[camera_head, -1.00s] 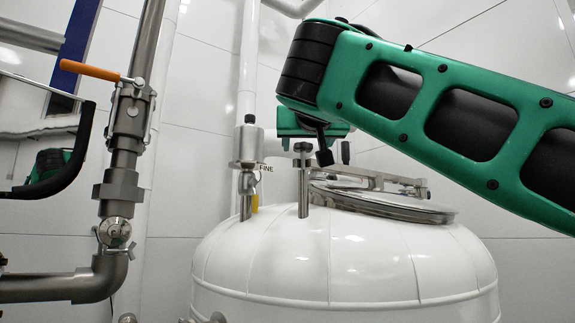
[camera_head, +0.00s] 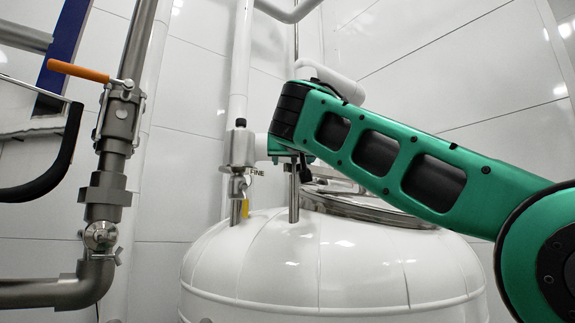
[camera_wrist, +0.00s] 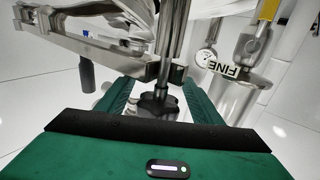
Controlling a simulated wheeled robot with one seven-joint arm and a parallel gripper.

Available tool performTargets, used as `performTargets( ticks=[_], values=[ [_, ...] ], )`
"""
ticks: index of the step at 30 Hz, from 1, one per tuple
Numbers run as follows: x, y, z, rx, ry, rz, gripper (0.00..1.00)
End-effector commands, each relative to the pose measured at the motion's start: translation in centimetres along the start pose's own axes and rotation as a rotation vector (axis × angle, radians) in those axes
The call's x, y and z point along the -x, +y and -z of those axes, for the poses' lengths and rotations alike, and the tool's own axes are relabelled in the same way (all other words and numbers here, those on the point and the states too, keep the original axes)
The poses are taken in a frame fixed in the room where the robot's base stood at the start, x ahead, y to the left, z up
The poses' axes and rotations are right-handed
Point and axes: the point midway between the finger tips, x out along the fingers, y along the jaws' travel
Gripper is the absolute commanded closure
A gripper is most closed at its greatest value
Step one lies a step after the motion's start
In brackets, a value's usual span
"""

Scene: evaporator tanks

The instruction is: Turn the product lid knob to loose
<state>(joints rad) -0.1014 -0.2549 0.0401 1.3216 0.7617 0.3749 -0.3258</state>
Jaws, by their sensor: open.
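The dark lobed knob (camera_wrist: 158,106) sits on a steel rod in the wrist view. My gripper (camera_wrist: 160,97) is open, with one green finger on each side of the knob; I cannot tell whether either touches it. The steel lid (camera_head: 365,207) lies on top of the white tank (camera_head: 330,260) in the head view. A steel clamp bar (camera_wrist: 85,40) runs beside the knob in the wrist view. In the head view my green arm reaches in from the right and hides the knob, much of the bar and most of my gripper.
Left of my gripper in the head view stands a steel valve fitting (camera_head: 238,150) with a FINE label. A pipe with an orange-handled valve (camera_head: 120,115) stands at the far left. A dark handle (camera_wrist: 86,75) hangs off the bar. White wall panels are behind.

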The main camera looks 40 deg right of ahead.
Motion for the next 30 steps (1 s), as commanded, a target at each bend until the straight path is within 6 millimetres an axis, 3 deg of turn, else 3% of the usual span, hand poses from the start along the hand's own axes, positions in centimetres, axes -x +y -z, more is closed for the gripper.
performTargets(
  ticks=[6,11,12,22,30],
  values=[
    [0.0,0.0,0.01,0.0,0.0,0.0,0.4],
    [0.01,-0.01,0.0,0.0,0.0,0.0,0.78],
    [0.02,-0.02,0.01,0.0,0.0,0.001,0.8],
    [0.1,-0.17,-0.02,-0.001,-0.001,0.036,0.8],
    [0.19,-0.72,-0.06,-0.001,-0.001,0.176,0.8]
  ],
)
